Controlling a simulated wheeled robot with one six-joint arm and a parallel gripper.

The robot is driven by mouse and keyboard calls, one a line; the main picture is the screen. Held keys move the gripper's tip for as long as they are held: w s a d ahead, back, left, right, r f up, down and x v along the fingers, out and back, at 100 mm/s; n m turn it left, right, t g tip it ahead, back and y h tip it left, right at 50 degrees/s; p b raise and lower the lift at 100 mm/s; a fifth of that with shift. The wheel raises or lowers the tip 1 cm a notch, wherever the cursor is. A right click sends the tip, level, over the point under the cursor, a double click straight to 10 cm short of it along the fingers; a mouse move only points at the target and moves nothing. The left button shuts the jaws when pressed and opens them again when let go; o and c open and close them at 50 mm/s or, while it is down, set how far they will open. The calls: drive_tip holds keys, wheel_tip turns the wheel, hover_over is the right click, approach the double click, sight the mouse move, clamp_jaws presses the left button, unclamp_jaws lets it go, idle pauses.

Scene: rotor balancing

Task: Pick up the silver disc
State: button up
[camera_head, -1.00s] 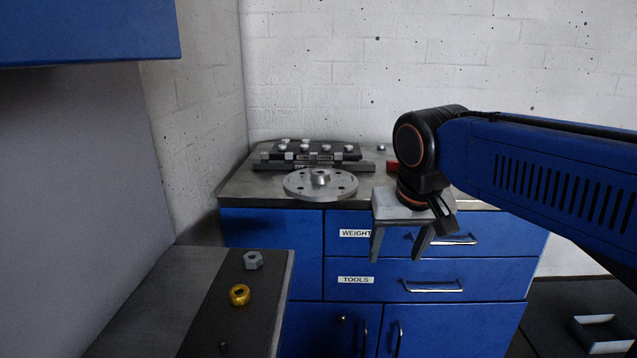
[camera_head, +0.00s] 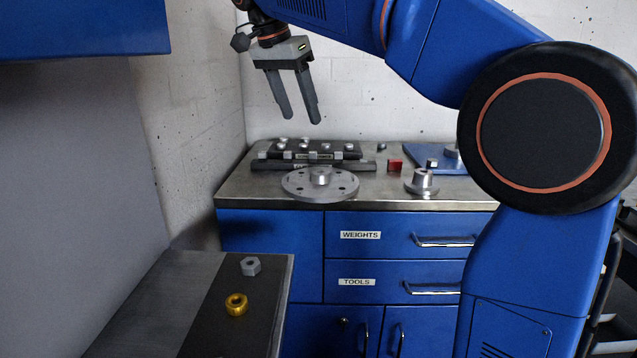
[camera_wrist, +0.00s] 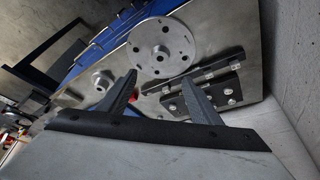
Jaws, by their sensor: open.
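The silver disc (camera_head: 320,186) lies flat near the front edge of the steel counter. It is round, with a raised central hub and several holes. It also shows in the wrist view (camera_wrist: 161,47), beyond my fingertips. My gripper (camera_head: 300,122) is open and empty, held well above the counter at the back, higher than the disc and slightly left of it. In the wrist view my gripper (camera_wrist: 160,78) has its two dark fingers spread, with the disc apart from them and nothing between them.
A black rack with several silver weights (camera_head: 318,150) stands just behind the disc. A red block (camera_head: 395,165) and a flanged silver hub (camera_head: 421,182) are to its right. A gold ring (camera_head: 236,304) and a grey nut (camera_head: 250,266) lie on the nearer bench. Counter (camera_head: 385,196) space is bare right of the disc.

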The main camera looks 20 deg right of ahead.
hover_over(321, 179)
drive_tip(key=w+a, duration=0.1)
drive_tip(key=a, duration=0.1)
wheel_tip(321, 179, down, 11)
drive_tip(key=shift+w+a+r, duration=0.1)
drive_tip(key=shift+w, duration=0.05)
drive_tip(key=shift+d+x, duration=0.2)
drive_tip(key=shift+x, duration=2.4)
drive_tip(key=shift+r, duration=0.1)
clamp_jaws()
